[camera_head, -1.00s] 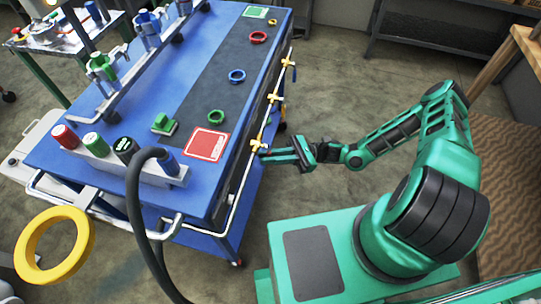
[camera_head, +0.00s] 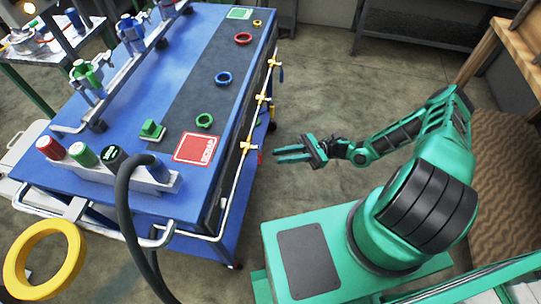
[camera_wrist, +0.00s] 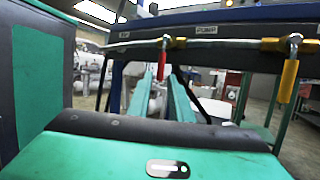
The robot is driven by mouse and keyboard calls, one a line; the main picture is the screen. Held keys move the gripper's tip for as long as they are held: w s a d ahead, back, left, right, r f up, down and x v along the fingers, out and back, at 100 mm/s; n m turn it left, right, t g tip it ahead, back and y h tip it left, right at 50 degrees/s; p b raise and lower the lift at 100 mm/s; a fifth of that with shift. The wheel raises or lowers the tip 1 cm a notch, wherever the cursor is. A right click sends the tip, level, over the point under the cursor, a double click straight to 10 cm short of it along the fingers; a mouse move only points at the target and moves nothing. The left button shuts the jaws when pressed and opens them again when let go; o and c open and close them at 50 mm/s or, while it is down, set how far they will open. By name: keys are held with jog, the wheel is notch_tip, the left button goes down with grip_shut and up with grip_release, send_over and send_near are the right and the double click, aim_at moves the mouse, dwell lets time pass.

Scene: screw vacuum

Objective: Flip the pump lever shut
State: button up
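A pipe with brass valves runs along the blue bench's edge. In the wrist view, a PUMP label (camera_wrist: 205,30) sits between a valve with a red lever (camera_wrist: 162,62) and one with a yellow lever (camera_wrist: 288,82). Both levers hang down across the pipe. I cannot tell for certain which lever the label belongs to. In the head view, the nearest valve (camera_head: 248,147) has a small red part (camera_head: 259,157) below it. My gripper (camera_head: 275,155) is open and empty, just right of it with a gap. Its fingers (camera_wrist: 163,98) point toward the red lever.
The blue bench (camera_head: 75,130) carries colored rings, a red SCRAP pad (camera_head: 199,148) and colored canisters. A black hose (camera_head: 124,205) and a yellow ring (camera_head: 45,262) are at the lower left.

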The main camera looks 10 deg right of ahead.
jog(key=shift+v, duration=1)
jog(key=s+d+r+n+g+h, duration=0.1)
jog(key=s+d+r+n+h, duration=0.25)
jog(key=d+r+h, duration=0.5)
jog(key=s+d+r+n+g+h, duration=0.15)
jog(key=d+r+n+h, duration=0.25)
jog(key=d+r+h, duration=0.45)
jog(key=s+d+r+n+t+h, duration=0.1)
jog(key=s+d+r+t+h, duration=0.1)
jog(key=s+r, duration=0.4)
jog(key=s+d+r+n+t+h, duration=0.1)
jog(key=s+d+r+t+h, duration=0.1)
jog(key=s+r, duration=0.5)
notch_tip(320, 180, up, 3)
jog(key=shift+s+d+r+t, duration=0.1)
jog(key=shift+s+d+t, duration=0.1)
jog(key=shift+d+t, duration=0.65)
